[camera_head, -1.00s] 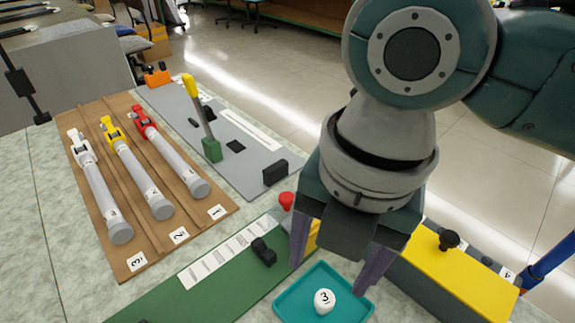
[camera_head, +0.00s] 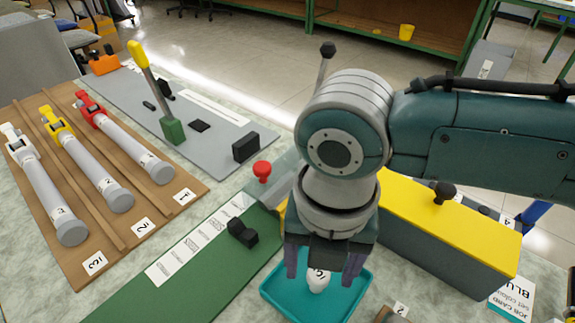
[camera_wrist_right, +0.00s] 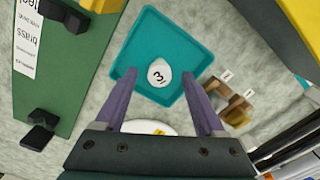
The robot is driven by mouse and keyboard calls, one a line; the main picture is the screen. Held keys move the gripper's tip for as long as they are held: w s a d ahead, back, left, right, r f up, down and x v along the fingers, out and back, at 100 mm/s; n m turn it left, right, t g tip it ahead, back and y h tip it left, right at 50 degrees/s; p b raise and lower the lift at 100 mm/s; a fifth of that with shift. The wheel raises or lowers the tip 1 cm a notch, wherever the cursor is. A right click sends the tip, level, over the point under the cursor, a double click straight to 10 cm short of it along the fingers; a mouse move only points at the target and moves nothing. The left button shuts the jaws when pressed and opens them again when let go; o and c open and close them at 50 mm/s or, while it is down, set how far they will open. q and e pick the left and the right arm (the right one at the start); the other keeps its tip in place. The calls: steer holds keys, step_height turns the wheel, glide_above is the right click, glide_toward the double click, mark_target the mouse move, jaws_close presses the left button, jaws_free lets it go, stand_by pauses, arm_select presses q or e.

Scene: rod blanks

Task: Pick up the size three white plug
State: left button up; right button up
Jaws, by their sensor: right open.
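The white plug marked 3 (camera_head: 318,280) lies in the teal tray (camera_head: 275,292), partly hidden by my right gripper in the head view. It also shows in the right wrist view (camera_wrist_right: 159,73), its number facing up, with the tray (camera_wrist_right: 190,40) around it. My right gripper (camera_head: 325,275) is open above the tray. In the right wrist view its two fingers (camera_wrist_right: 160,95) point toward the plug from either side of it, with nothing between them that I can see held. My left gripper is not in view.
A wooden board (camera_head: 95,225) with white, yellow and red clamped tubes lies at left. A grey plate with a yellow-handled lever (camera_head: 150,80) stands behind. A green base (camera_head: 190,290) with a black block is left of the tray; a yellow-topped box (camera_head: 450,225) is right.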

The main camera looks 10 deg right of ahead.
steer(key=shift+f, duration=0.15)
steer(key=shift+c, duration=0.2)
jaws_close()
stand_by(0.3)
